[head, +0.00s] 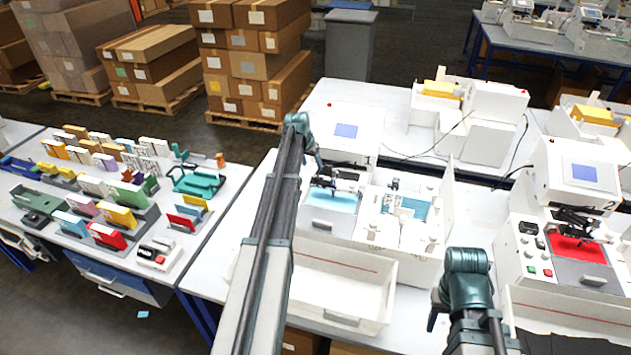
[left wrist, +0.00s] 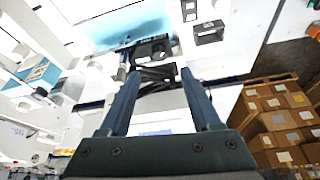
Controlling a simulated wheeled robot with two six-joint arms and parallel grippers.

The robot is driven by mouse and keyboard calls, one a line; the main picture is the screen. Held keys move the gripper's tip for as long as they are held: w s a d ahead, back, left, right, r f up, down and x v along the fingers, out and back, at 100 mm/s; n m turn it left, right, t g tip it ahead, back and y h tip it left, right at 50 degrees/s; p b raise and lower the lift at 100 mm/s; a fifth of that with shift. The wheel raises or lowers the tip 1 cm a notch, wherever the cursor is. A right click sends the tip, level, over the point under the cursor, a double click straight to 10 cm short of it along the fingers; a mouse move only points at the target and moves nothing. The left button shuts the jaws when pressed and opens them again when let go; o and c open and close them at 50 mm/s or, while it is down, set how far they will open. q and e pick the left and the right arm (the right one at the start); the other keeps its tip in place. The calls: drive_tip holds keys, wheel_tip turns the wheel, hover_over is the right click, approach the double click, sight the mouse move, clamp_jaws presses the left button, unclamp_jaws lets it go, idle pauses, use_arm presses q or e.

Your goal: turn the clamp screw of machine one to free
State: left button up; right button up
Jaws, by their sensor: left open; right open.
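Machine one (head: 346,152) is the white plotter with a blue screen in the middle of the head view. Its black pen carriage (head: 325,180) stands over a light blue plate (head: 333,199). My left gripper (head: 317,160) is above this carriage, partly hidden by my arm. In the left wrist view its two fingers (left wrist: 157,98) are spread apart, with the black carriage (left wrist: 153,76) just beyond and between their tips and nothing held. The clamp screw cannot be told apart from the dark carriage parts. My right gripper (head: 434,311) is at the lower right, away from machine one, with its fingers mostly hidden.
An empty white tray (head: 340,290) is in front. Machine two (head: 580,165), with a red plate, stands further right. A table (head: 215,165) with colourful blocks is at left.

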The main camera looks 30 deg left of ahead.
sight(316, 176)
use_arm(q)
drive_tip(key=b+x, duration=0.6)
drive_tip(key=x, duration=0.2)
drive_tip(key=shift+f+b, duration=0.2)
drive_tip(key=shift+b, duration=0.2)
drive_tip(key=shift+c, duration=0.2)
clamp_jaws()
